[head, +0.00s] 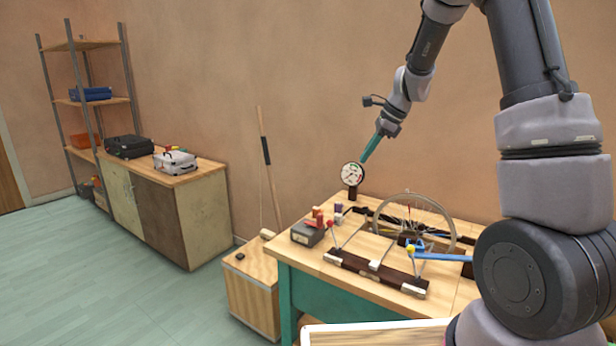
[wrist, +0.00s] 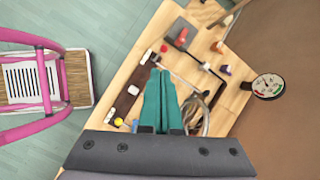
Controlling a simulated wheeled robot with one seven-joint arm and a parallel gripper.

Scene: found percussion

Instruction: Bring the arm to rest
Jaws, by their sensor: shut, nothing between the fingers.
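My gripper (head: 366,156) is raised above the far side of the wooden workbench (head: 300,266). Its long teal fingers point down and left in the head view. In the wrist view the fingers (wrist: 159,72) lie side by side, shut, with nothing between them. In the head view the fingertips overlap the picture of a round dial gauge (head: 352,174); in the wrist view the gauge (wrist: 268,87) is well off to the right of the fingers. My arm is bent, with its forearm reaching down from the top of the picture.
The bench carries a spoked wheel (head: 449,222), a dark frame with metal rods (head: 350,266) and a grey box (head: 307,234) with small coloured pieces near it. A pink-framed chair (wrist: 45,85) stands beside the bench. A cabinet (head: 160,205) and shelves stand left; open floor lies between.

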